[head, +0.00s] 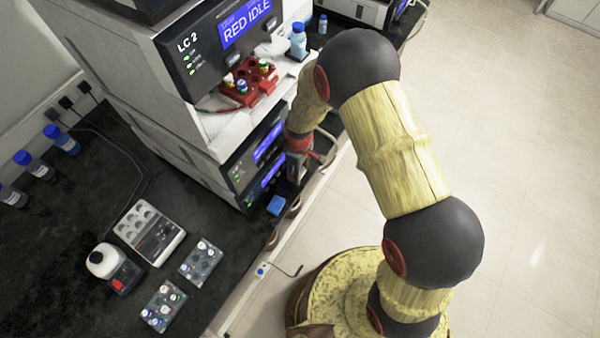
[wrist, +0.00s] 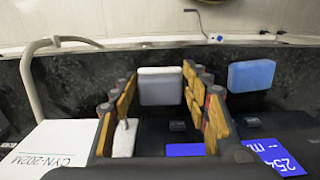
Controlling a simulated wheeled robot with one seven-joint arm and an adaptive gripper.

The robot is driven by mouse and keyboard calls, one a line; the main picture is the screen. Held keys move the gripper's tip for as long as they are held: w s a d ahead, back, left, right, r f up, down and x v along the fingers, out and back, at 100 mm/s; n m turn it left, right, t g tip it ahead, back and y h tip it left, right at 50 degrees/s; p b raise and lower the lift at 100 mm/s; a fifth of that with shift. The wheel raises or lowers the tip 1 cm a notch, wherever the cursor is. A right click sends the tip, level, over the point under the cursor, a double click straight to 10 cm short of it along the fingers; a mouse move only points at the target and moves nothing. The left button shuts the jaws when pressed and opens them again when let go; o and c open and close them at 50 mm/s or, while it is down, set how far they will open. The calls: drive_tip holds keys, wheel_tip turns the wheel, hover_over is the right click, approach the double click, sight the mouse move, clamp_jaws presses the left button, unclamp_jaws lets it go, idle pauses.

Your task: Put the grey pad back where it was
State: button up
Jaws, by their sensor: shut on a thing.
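The grey pad (wrist: 161,90) is a pale, rounded block between the fingertips of my gripper (wrist: 159,82) in the wrist view. My gripper is shut on it, with a wooden-looking finger at each side. Whether the pad touches the dark bench or hangs just above it, I cannot tell. In the head view my gripper (head: 297,168) is low in front of the stack of instruments, and the grey pad cannot be made out there. A blue pad (wrist: 251,75) lies on the bench to the right of the grey pad; it also shows in the head view (head: 275,205).
The LC 2 stack (head: 185,90) rises close beside my gripper, with a red vial rack (head: 248,88) on it. The bench edge (head: 250,285) runs close by. Two vial trays (head: 201,262) (head: 163,305) and a white device (head: 149,233) stand on the bench at lower left.

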drive_tip(key=shift+f, duration=0.75)
drive_tip(key=shift+f, duration=0.1)
drive_tip(key=o, duration=1)
drive_tip(key=shift+o, duration=0.6)
